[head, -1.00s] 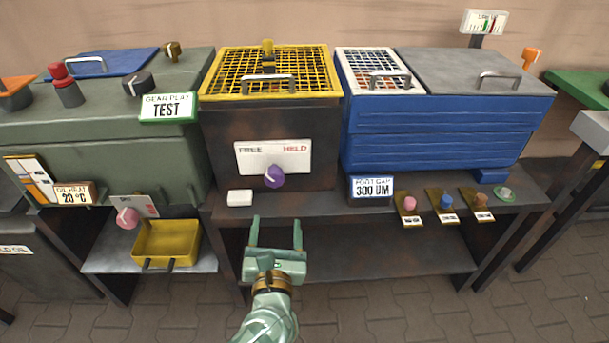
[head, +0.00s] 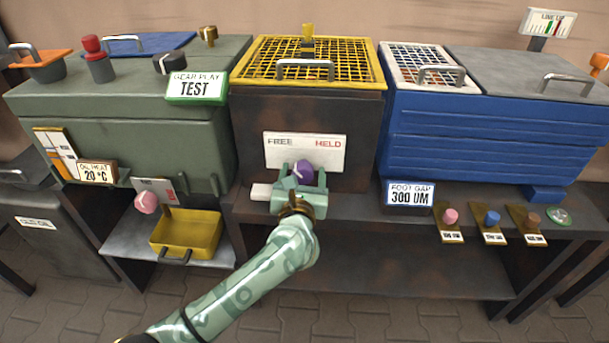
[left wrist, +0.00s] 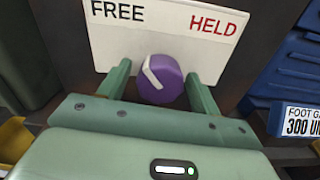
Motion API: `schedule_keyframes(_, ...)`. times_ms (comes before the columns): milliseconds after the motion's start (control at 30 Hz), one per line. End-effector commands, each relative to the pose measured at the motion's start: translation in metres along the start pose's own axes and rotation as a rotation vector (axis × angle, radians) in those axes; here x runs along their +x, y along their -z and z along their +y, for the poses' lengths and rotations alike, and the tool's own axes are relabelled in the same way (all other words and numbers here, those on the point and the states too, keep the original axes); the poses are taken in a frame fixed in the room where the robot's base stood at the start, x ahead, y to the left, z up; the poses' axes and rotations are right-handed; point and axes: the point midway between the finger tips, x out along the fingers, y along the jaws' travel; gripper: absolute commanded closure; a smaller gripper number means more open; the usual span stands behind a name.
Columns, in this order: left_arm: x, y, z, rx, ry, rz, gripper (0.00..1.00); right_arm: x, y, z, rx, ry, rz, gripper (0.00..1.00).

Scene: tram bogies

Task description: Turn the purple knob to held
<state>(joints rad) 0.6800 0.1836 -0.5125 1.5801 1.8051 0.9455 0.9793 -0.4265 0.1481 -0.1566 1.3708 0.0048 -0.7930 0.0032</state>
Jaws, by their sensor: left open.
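The purple knob (head: 305,168) sits on the front of the dark box, at the lower edge of a white plate (head: 290,153) marked FREE at left and HELD at right. In the left wrist view the knob (left wrist: 159,82) shows a white pointer line slanting to the upper left, on the FREE side. My left gripper (head: 302,174) is open, with one finger on each side of the knob. Small gaps show between the fingers and the knob in the left wrist view. My right gripper is not in view.
A white block (head: 262,191) lies on the ledge just left of my left gripper. A pink knob (head: 146,202) and yellow tray (head: 187,232) are farther left. The blue machine (head: 470,135) stands to the right, with several small knobs on the ledge before it.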

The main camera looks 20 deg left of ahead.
Motion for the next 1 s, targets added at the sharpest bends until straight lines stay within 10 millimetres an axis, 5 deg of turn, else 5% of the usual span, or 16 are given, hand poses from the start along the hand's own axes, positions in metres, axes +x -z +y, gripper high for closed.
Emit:
schedule_keyframes(400,0.007,-0.001,0.0,0.001,0.0,-0.001,0.36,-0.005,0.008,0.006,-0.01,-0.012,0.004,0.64)
schedule_keyframes(567,0.007,-0.001,0.0,0.0,0.0,0.0,0.8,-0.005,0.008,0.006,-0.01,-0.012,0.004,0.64)
schedule_keyframes(867,0.006,-0.002,0.0,0.019,0.0,0.0,0.81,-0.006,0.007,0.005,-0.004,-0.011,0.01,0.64)
schedule_keyframes(1000,0.006,-0.003,0.001,0.067,-0.001,0.0,0.81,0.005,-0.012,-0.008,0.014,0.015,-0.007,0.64)
